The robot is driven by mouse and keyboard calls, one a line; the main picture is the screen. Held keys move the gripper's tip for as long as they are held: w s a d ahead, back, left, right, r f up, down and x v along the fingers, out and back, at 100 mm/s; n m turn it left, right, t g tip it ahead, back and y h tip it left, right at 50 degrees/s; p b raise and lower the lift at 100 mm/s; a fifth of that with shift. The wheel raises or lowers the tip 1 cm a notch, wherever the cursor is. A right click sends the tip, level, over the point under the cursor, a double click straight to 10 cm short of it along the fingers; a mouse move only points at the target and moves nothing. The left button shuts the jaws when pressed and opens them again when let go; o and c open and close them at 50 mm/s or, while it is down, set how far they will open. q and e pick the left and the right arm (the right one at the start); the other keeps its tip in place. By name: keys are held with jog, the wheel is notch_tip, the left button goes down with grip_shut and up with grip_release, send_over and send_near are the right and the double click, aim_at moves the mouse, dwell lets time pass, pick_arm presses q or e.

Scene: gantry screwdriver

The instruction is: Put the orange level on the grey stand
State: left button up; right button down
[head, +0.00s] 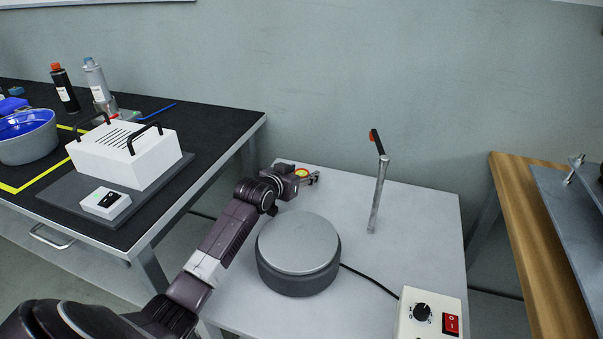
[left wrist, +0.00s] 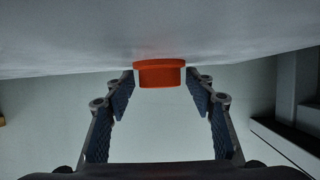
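The orange level (head: 302,172) is a small round piece with a yellowish middle at the far left corner of the white table in the head view. In the left wrist view the orange level (left wrist: 159,74) shows as a flanged orange disc against the pale table surface. My left gripper (head: 308,179) is at the level; in the left wrist view its fingers (left wrist: 165,100) are apart, with a gap on either side of the level. The round grey drum (head: 298,246), which looks like the grey stand, is empty on top, nearer me than the gripper. My right gripper is out of view.
A metal post (head: 378,195) with a black and orange top rises right of the drum. A control box (head: 430,315) with a dial and red switch is at front right, with a black cable. A black bench (head: 215,125) is at left, a wooden one (head: 530,220) at right.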

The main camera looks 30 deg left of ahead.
aim_at(303, 171)
pick_arm(q)
jog(key=shift+r, duration=0.2)
jog(key=p+v, duration=0.1)
jog(key=v, duration=0.2)
jog(key=shift+s+r, duration=0.2)
jog(key=shift+s, duration=0.1)
jog(key=p+v, duration=0.1)
jog(key=v, duration=0.4)
jog(key=shift+s+p, duration=0.1)
jog(key=shift+p, duration=0.3)
jog(key=shift+v, duration=1.1)
jog(key=shift+s+d+r, duration=0.1)
jog(key=shift+s, duration=0.35)
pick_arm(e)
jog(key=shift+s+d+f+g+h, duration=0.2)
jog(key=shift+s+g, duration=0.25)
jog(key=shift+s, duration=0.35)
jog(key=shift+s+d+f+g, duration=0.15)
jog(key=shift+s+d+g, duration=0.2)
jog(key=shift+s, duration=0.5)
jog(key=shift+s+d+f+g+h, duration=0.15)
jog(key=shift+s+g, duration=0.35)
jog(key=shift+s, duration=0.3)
pick_arm(q)
jog(key=shift+p, duration=0.3)
